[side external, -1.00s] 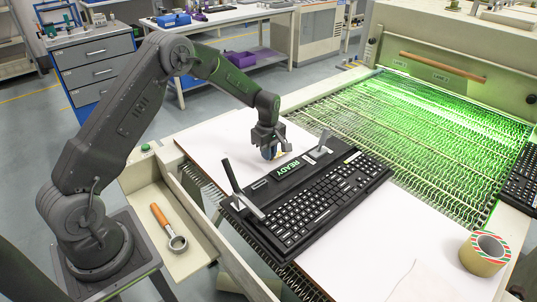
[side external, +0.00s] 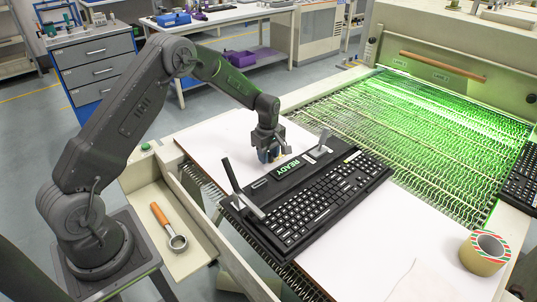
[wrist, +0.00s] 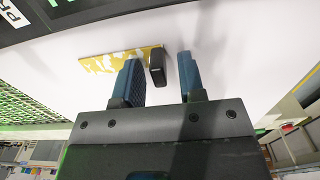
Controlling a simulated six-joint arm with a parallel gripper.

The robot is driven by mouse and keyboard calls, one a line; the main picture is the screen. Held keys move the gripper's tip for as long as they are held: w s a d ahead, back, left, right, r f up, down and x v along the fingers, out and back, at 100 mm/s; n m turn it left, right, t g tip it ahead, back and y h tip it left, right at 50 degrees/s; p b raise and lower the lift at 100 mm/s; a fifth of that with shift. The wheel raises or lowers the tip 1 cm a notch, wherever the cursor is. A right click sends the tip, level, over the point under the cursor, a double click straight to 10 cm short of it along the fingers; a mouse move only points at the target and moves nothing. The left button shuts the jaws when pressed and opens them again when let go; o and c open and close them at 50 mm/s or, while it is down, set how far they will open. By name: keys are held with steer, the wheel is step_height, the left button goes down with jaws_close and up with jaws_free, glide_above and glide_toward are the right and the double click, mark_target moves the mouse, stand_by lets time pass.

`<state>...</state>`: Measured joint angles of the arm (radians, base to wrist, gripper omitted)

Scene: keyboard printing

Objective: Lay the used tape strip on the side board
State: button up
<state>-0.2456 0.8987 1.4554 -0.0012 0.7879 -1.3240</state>
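The tape strip (wrist: 100,63) is yellow with torn white patches and lies on the white side board (wrist: 225,35) in the wrist view. A small dark block (wrist: 157,68) sits at or over the strip's right part; I cannot tell whether they are joined. My gripper (wrist: 160,72) has two blue fingers, spread apart on either side of the dark block, with a clear gap on the right. In the side view my gripper (side external: 270,156) points down, low over the white board (side external: 215,140) behind the keyboard fixture. The strip is mostly hidden there.
The black keyboard (side external: 325,205) lies in a fixture with upright levers and a green READY display (side external: 287,167). A green-lit mesh conveyor (side external: 410,125) is to the right. A tape roll (side external: 485,252) stands front right. An orange-handled tool (side external: 168,225) lies in a tray.

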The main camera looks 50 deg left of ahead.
steer(key=s+d+r+m+t, duration=0.1)
steer(key=s+d+r+m, duration=0.1)
steer(key=r, duration=0.8)
steer(key=s+d+r+m, duration=0.1)
steer(key=s+r, duration=0.1)
steer(key=r, duration=0.7)
steer(key=s+d+r+m+t, duration=0.2)
steer(key=s+d+r+m, duration=0.3)
steer(key=s+r, duration=0.35)
steer(key=s+d+m+t, duration=0.1)
steer(key=s+d+m, duration=0.1)
steer(key=s+m, duration=0.3)
steer(key=s+d+m+t, duration=0.1)
steer(key=s+m, duration=0.4)
steer(key=s, duration=0.8)
steer(key=shift+s+d+t, duration=0.15)
steer(key=shift+d+t, duration=0.15)
steer(key=shift+d, duration=0.55)
steer(key=shift+o, duration=0.2)
steer(key=shift+f, duration=0.1)
